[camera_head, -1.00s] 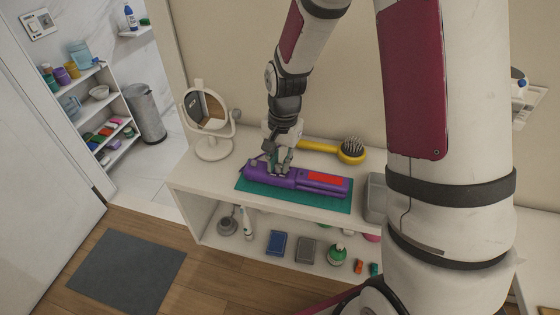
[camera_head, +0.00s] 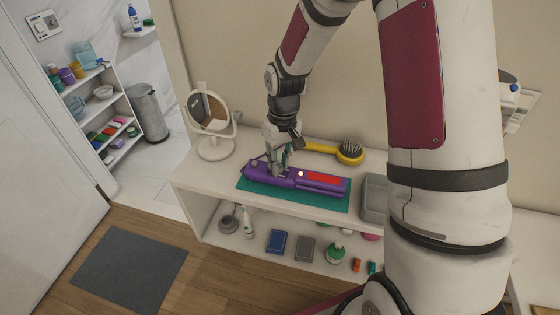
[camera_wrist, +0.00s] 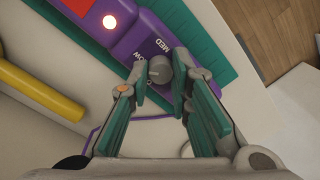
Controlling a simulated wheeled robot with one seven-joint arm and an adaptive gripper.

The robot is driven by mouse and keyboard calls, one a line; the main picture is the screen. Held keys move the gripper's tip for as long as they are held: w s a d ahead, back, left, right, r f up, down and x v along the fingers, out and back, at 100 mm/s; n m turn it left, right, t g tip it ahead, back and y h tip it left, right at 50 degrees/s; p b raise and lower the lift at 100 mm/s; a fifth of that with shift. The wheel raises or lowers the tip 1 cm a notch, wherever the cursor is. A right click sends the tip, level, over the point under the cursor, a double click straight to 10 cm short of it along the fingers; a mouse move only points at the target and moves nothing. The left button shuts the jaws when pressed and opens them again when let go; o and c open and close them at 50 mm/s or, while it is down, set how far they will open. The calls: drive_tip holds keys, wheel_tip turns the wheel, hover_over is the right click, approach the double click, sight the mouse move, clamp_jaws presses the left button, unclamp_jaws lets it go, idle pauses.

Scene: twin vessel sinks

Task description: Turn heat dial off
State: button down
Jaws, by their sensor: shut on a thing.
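A purple device (camera_head: 318,190) with a red panel (camera_head: 322,178) lies on a teal mat (camera_head: 250,189) on the white shelf top. Its grey heat dial (camera_wrist: 160,69) shows in the wrist view beside the printed words "MED" and a partly covered "LOW". A small round light (camera_wrist: 109,22) glows on the purple body near the red panel. My gripper (camera_wrist: 162,82) is shut on the dial, with one green-padded finger at either side of it. In the head view my gripper (camera_head: 277,170) comes down on the device's left part. The fingers hide the dial there, and its exact setting is unclear.
A round mirror (camera_head: 209,113) stands to the left, and a yellow hairbrush (camera_head: 348,152) lies behind the device. A grey bin (camera_head: 375,198) stands to the right. Several small items sit on the lower shelf. A grey floor mat (camera_head: 130,270) lies on the floor.

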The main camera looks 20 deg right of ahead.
drive_tip(key=n, duration=0.5)
drive_tip(key=shift+n+p, duration=0.3)
drive_tip(key=shift+p, duration=0.1)
drive_tip(key=n, duration=0.5)
drive_tip(key=shift+g+p, duration=0.3)
drive_tip(key=shift+p, duration=0.05)
drive_tip(key=shift+n, duration=0.3)
drive_tip(key=c, duration=1.4)
unclamp_jaws()
drive_tip(key=shift+c, duration=0.2)
drive_tip(key=shift+r, duration=0.1)
wheel_tip(320, 180, up, 12)
drive_tip(key=shift+w, duration=0.35)
